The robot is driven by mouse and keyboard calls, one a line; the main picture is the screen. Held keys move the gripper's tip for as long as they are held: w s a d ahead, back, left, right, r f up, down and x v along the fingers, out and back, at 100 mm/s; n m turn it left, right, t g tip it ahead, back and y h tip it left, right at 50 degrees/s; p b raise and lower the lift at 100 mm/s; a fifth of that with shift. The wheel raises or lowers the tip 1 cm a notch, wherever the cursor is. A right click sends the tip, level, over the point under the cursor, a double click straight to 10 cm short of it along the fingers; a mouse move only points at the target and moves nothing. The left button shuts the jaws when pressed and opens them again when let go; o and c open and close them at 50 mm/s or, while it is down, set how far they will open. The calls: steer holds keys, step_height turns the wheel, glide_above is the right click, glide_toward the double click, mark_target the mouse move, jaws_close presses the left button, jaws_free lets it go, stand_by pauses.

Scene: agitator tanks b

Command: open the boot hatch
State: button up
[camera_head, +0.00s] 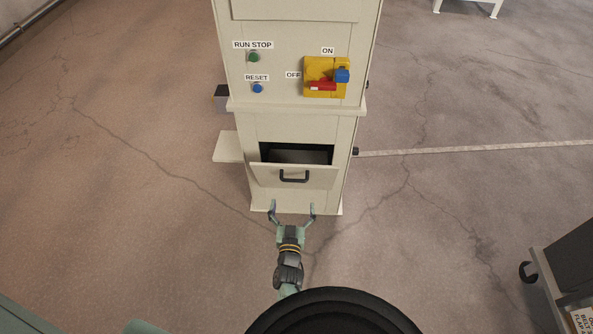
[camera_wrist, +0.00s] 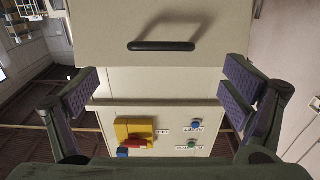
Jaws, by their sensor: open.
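The boot hatch (camera_head: 265,174) is a cream panel low on the cabinet front. It leans outward at its top, with a dark opening (camera_head: 297,154) above it, so it stands partly open. Its black bar handle (camera_head: 294,179) is on the panel's front. In the wrist view, which looks upside down, the hatch (camera_wrist: 225,25) and handle (camera_wrist: 162,46) are at the top. My gripper (camera_head: 292,207) is open and empty, just below the handle in the head view and apart from it. Its padded fingers (camera_wrist: 160,92) are spread wide in the wrist view.
The cream cabinet (camera_head: 242,137) carries a green RUN STOP button (camera_head: 254,57), a blue RESET button (camera_head: 257,88) and a yellow ON/OFF switch (camera_head: 323,68) above the hatch. A dark wheeled cart (camera_head: 570,265) stands at lower right. The floor on both sides is mostly clear.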

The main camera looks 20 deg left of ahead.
mark_target(295, 181)
steer(key=b+x, duration=0.2)
steer(key=x, duration=0.8)
steer(key=shift+w+b, duration=0.2)
steer(key=shift+b, duration=0.1)
steer(key=shift+c, duration=0.5)
steer(key=c, duration=1.3)
